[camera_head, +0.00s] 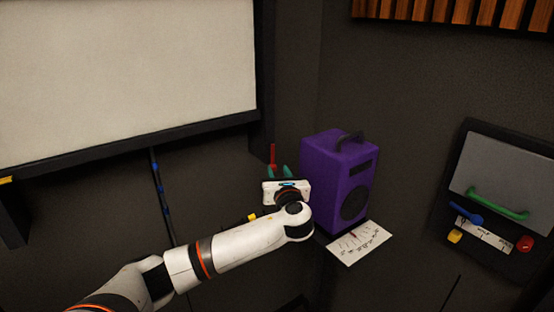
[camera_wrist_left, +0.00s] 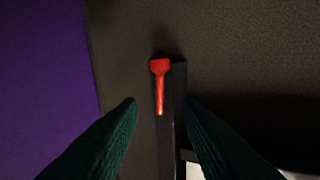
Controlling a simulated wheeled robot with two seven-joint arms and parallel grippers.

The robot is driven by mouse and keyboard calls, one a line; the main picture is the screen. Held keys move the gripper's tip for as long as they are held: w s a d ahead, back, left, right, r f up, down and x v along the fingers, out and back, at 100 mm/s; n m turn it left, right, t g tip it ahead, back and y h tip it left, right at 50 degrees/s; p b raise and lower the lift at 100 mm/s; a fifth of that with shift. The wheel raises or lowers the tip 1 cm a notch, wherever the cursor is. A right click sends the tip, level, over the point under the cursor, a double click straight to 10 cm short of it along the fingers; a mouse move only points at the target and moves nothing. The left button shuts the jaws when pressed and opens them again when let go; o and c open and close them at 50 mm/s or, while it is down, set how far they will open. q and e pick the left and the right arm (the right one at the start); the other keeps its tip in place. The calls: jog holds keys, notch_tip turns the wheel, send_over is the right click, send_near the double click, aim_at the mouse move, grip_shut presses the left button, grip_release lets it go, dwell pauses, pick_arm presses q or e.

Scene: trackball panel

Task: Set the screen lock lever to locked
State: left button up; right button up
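A red lever (camera_head: 272,153) sits on the dark wall just right of the white screen's lower corner. It also shows in the left wrist view (camera_wrist_left: 159,85), mounted on a narrow black strip; no label can be read on it. My left gripper (camera_head: 281,171) has teal fingers and is close below the lever in the head view. In the left wrist view its fingers (camera_wrist_left: 160,106) are apart with nothing between them, and the lever lies beyond the gap. I cannot tell whether any finger touches it. My right gripper is not in view.
A purple speaker (camera_head: 335,178) stands right of my left gripper, with a marked paper sheet (camera_head: 358,243) beside it. The large screen (camera_head: 130,65) is left. A wall panel (camera_head: 501,167) at right carries a green handle (camera_head: 497,204), a blue lever (camera_head: 466,206) and coloured knobs.

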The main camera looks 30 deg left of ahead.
aim_at(273, 158)
pick_arm(q)
jog(key=x, duration=0.6)
jog(key=shift+w+a+f+p, duration=0.1)
jog(key=shift+w+a+p, duration=0.2)
jog(key=shift+p, duration=0.1)
grip_shut()
